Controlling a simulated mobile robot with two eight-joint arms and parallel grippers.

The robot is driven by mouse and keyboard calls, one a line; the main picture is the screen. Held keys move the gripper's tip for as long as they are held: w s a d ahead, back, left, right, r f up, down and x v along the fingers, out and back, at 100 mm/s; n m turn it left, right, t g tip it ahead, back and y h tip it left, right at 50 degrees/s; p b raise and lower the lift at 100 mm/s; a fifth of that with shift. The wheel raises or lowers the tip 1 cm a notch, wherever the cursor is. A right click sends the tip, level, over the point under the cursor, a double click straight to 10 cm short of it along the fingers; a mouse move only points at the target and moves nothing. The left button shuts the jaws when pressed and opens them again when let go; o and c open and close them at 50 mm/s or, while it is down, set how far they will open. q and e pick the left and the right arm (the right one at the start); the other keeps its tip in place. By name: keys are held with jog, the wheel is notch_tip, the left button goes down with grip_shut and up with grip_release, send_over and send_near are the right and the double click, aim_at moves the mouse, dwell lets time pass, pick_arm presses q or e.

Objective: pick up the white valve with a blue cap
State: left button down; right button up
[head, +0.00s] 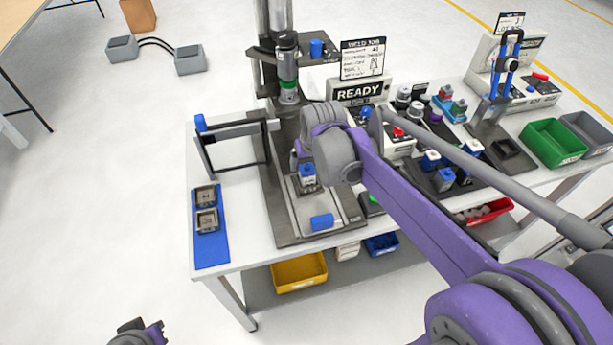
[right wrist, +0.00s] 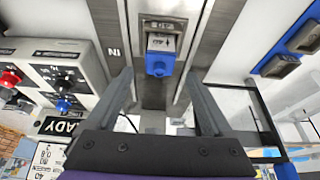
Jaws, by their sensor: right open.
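A white valve with a blue cap (head: 308,174) stands in the fixture on the dark press base, partly beside my right wrist. In the right wrist view the valve (right wrist: 160,45) sits in a grey holder, its blue cap facing the camera. My right gripper (right wrist: 160,78) is open, its two fingers spread either side of the cap in that view, with no contact visible. In the head view my right wrist hides most of the right gripper (head: 299,158). Similar blue-capped valves (head: 444,179) stand in a rack at right. Part of my left gripper (head: 140,334) shows at the bottom edge.
The press column (head: 287,75) rises behind the fixture. A blue block (head: 322,222) lies on the press base in front. A blue mat (head: 211,250) with two grey blocks is at left. The READY box (head: 360,92) stands behind. A green bin (head: 552,142) is far right.

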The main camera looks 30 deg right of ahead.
aim_at(308, 167)
jog(key=shift+x, duration=2.75)
jog(key=shift+s, duration=0.1)
grip_shut()
